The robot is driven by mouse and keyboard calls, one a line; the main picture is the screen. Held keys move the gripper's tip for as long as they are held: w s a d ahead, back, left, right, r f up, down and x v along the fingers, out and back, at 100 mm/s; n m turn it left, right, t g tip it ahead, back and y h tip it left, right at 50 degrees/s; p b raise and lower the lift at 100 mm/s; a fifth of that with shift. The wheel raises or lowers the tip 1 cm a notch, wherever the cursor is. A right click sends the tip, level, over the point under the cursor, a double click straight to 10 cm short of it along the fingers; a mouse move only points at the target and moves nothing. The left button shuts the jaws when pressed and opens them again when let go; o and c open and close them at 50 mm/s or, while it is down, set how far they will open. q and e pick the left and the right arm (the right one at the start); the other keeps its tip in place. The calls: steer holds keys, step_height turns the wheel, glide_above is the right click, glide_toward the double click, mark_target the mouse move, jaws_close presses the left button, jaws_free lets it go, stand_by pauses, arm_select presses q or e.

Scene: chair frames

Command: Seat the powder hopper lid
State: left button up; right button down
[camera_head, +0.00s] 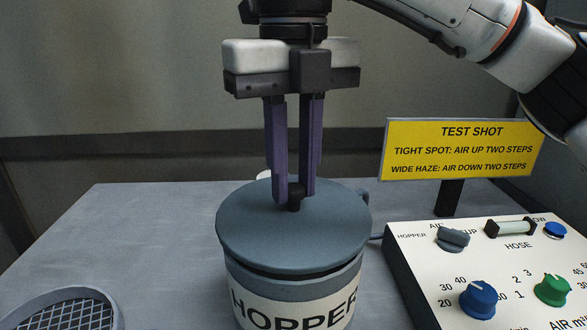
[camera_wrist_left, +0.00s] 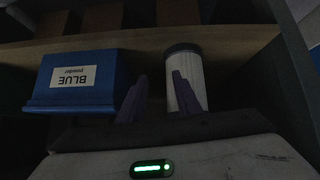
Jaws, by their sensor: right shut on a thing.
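The grey-blue round lid (camera_head: 258,231) is over the mouth of the hopper (camera_head: 300,300), a round pot with a white HOPPER label. A dark gap shows under the lid's front edge, wider toward the right, so the lid looks slightly tilted or off-centre. I cannot tell whether it touches the rim. My right gripper (camera_head: 294,197) points down, its purple fingers shut on the black knob (camera_head: 294,204) of the lid. My left gripper (camera_wrist_left: 158,100) shows only in the left wrist view, with its fingers apart and nothing seen held between them.
A control panel (camera_head: 440,270) with blue and green knobs stands right of the hopper, below a yellow TEST SHOT sign (camera_head: 460,150). A round mesh sieve (camera_head: 70,312) is front left. The left wrist view shows a BLUE powder bin (camera_wrist_left: 72,82) and white canister (camera_wrist_left: 184,70).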

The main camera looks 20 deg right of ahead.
steer(key=shift+f, duration=0.25)
steer(key=shift+f+b, duration=0.6)
stand_by(0.3)
steer(key=c, duration=1.5)
jaws_free()
steer(key=shift+c, duration=0.2)
step_height(320, 180, up, 9)
steer(key=p, duration=0.3)
steer(key=shift+r+p, duration=0.2)
steer(key=shift+p, duration=0.2)
steer(key=shift+r, duration=0.45)
